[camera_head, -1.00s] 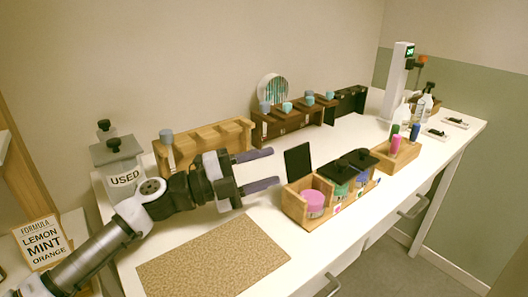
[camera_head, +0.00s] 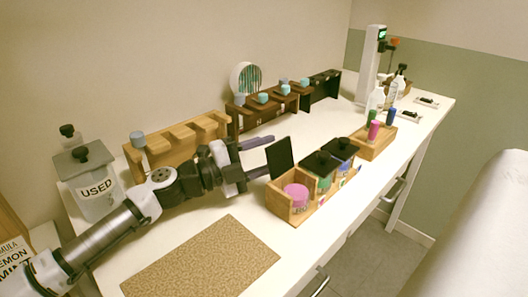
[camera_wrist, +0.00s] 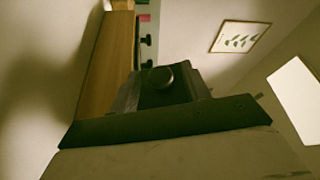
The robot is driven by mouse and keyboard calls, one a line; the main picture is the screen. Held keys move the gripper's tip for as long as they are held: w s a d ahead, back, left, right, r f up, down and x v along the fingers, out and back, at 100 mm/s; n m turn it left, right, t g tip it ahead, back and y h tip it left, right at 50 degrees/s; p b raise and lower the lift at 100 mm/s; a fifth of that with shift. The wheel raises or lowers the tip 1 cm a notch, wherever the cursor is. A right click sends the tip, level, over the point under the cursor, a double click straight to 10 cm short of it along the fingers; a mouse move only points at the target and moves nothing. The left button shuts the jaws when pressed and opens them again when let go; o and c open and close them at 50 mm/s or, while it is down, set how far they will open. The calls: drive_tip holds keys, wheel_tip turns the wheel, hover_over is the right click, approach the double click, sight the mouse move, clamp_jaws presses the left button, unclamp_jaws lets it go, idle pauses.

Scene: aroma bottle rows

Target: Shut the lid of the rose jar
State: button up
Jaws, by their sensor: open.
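The pink jar (camera_head: 297,193), which I take to be the rose jar, sits in the near end of a wooden box (camera_head: 299,213) in the head view. Its black lid (camera_head: 281,158) stands raised, roughly upright, behind the jar's opening. My gripper (camera_head: 262,157) is open and empty, its fingers pointing right, at the left, back side of the raised lid. I cannot tell whether a finger touches the lid. In the wrist view a dark slab (camera_wrist: 165,122) spans the foreground, perhaps this lid, with a black knob (camera_wrist: 161,77) close beyond it.
Two jars beside it have flat black lids (camera_head: 320,163). A wooden rack (camera_head: 180,152) stands behind my gripper, and a darker rack (camera_head: 262,116) farther right. A tan mat (camera_head: 200,262) lies in front. A bottle tray (camera_head: 372,144) is to the right.

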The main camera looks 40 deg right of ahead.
clamp_jaws()
idle(0.3)
